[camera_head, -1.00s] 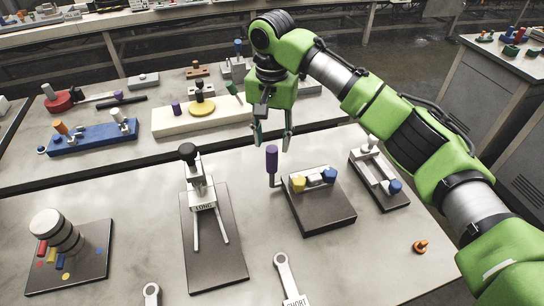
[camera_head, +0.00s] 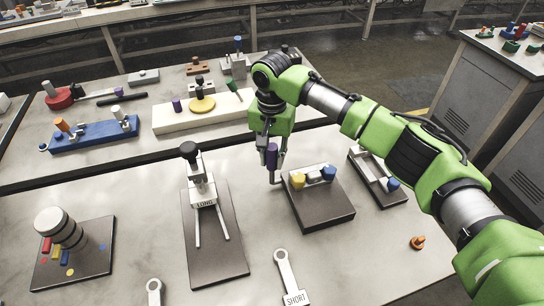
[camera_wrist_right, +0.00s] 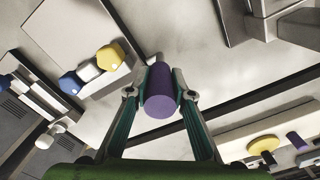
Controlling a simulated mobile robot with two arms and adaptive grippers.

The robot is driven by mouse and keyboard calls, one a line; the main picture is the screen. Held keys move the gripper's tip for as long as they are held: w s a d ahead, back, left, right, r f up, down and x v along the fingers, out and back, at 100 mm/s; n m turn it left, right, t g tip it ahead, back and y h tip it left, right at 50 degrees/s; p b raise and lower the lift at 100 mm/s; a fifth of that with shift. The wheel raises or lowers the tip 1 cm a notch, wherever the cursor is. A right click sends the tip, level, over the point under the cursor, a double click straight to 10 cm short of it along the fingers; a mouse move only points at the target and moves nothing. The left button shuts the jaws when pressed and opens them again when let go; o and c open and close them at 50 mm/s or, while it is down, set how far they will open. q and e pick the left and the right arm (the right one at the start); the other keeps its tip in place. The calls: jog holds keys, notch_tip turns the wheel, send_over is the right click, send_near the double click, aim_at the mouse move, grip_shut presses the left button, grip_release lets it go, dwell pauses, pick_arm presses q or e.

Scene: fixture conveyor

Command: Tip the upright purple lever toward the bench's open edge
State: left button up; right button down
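The purple lever (camera_head: 271,155) stands upright on a bent grey rod beside the left edge of a dark base plate in the head view. My right gripper (camera_head: 273,166) comes down over it from above, with one finger on each side. In the right wrist view the purple lever (camera_wrist_right: 161,92) sits between the two fingertips, and both pads appear to press against its sides. The lever still looks upright. My left gripper is in neither view.
Next to the lever, the dark plate (camera_head: 325,210) carries a yellow knob (camera_head: 297,180) and a blue knob (camera_head: 329,174). An orange piece (camera_head: 417,242) lies near the right bench edge. Bare bench lies between the fixtures.

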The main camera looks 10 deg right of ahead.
jog(key=shift+s+r+p, duration=0.15)
jog(key=shift+p, duration=0.35)
jog(key=s+d+f+t+y+p, duration=0.1)
jog(key=s+f+t+p, duration=0.1)
jog(key=s+t+p, duration=0.4)
jog(key=shift+t+p, duration=0.4)
jog(key=shift+p, duration=1.2)
jog(key=shift+d+f, duration=0.15)
jog(key=c, duration=1.8)
grip_release()
jog(key=v, duration=1.2)
jog(key=shift+d, duration=0.15)
